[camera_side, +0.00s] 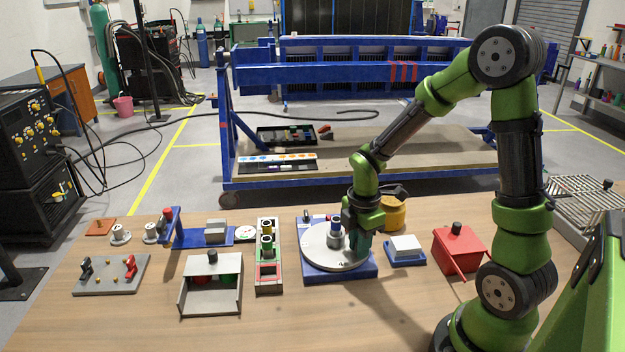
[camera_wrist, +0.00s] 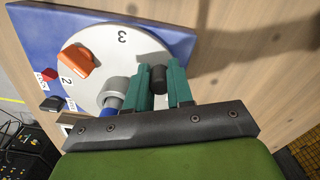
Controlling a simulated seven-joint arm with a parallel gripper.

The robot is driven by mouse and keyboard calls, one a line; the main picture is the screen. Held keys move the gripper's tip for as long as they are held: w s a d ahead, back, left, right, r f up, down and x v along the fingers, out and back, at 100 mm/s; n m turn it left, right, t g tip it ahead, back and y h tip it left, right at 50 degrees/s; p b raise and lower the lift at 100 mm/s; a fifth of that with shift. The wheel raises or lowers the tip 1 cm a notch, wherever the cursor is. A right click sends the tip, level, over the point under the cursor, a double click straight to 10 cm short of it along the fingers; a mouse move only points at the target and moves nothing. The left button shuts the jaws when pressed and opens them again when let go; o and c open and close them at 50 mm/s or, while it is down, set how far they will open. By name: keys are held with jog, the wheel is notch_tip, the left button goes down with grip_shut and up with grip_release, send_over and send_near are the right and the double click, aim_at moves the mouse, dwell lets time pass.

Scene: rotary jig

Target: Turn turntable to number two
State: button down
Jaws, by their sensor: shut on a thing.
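The turntable is a white disc (camera_side: 322,258) on a blue square base (camera_side: 342,274). It also shows in the wrist view (camera_wrist: 100,45), with a number 3 near its top edge and a number 2 at its left edge. My gripper (camera_side: 358,250) is low over the disc's right side. In the wrist view its teal fingers (camera_wrist: 161,85) are shut on a dark round knob (camera_wrist: 157,76) at the disc's edge. An orange block (camera_wrist: 77,59) and a grey cylinder with a blue lower part (camera_wrist: 115,90) stand on the disc. The fingers hide part of the disc.
A small red block (camera_wrist: 50,75) and a black block (camera_wrist: 52,104) sit at the base's edge. A white block on a blue base (camera_side: 404,247) and a red box (camera_side: 459,250) stand to the right. A red-green rack (camera_side: 268,270) stands left. The table front is clear.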

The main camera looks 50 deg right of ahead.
dwell(0.5)
jog(key=c, duration=1)
grip_release()
notch_tip(320, 180, up, 17)
jog(key=s+a+r+m+t+y, duration=0.2)
jog(key=s+a+m+t, duration=0.4)
jog(key=a+m, duration=0.5)
jog(key=m+t, duration=0.1)
jog(key=m, duration=0.5)
jog(key=shift+s+r, duration=0.35)
jog(key=shift+r, duration=0.05)
